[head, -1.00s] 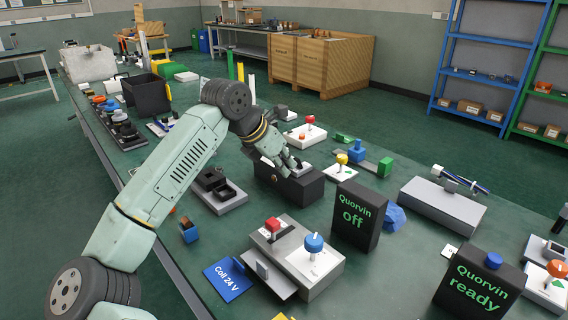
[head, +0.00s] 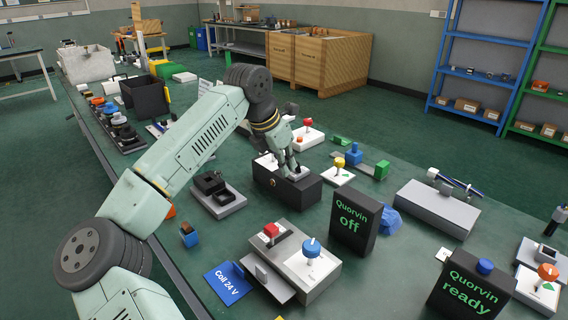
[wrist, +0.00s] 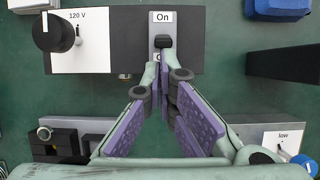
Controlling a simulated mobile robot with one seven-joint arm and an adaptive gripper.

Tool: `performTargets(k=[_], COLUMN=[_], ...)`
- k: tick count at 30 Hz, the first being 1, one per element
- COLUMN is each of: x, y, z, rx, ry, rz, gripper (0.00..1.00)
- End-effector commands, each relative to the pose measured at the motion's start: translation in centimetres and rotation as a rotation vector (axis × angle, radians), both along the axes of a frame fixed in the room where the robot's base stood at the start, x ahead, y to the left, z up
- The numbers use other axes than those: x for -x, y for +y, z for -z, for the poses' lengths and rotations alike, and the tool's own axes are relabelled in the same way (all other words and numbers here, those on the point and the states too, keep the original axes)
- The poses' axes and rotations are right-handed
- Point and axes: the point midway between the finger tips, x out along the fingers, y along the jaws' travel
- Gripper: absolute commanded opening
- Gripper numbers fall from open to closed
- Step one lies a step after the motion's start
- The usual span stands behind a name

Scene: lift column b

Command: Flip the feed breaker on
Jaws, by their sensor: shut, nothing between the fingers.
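The breaker is a dark box (head: 280,190) on the bench in the head view. In the wrist view the breaker box (wrist: 124,50) has a grey switch plate with an "On" label (wrist: 162,17) at its top. A black toggle (wrist: 163,42) stands just below that label. A second label, mostly hidden by my fingers, starts with "O". My gripper (wrist: 164,62) is shut and empty, its tips at the lower side of the toggle; I cannot tell whether they touch it. In the head view my gripper (head: 292,174) points down over the box's right part and hides the toggle.
A white plate with a black knob (wrist: 54,31), marked "120 V", is at the box's left. A black sign (head: 353,218) reads "Quorvin off"; another (head: 472,290) reads "Quorvin ready". A grey unit with red and blue knobs (head: 311,248) stands in front.

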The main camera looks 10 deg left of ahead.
Motion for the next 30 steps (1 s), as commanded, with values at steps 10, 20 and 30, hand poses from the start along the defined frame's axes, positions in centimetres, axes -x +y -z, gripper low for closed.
performTargets(k=[10, 20, 30], x=[-1.1, -1.6, -1.6], y=[-0.7, -1.0, -1.0], z=[-1.1, -1.3, -2.5], rx=[0.0, 0.002, 0.002], ry=[-0.002, -0.001, -0.002], rz=[0.0, -0.001, -0.001], gripper=[0.0, 0.0, 0.0])
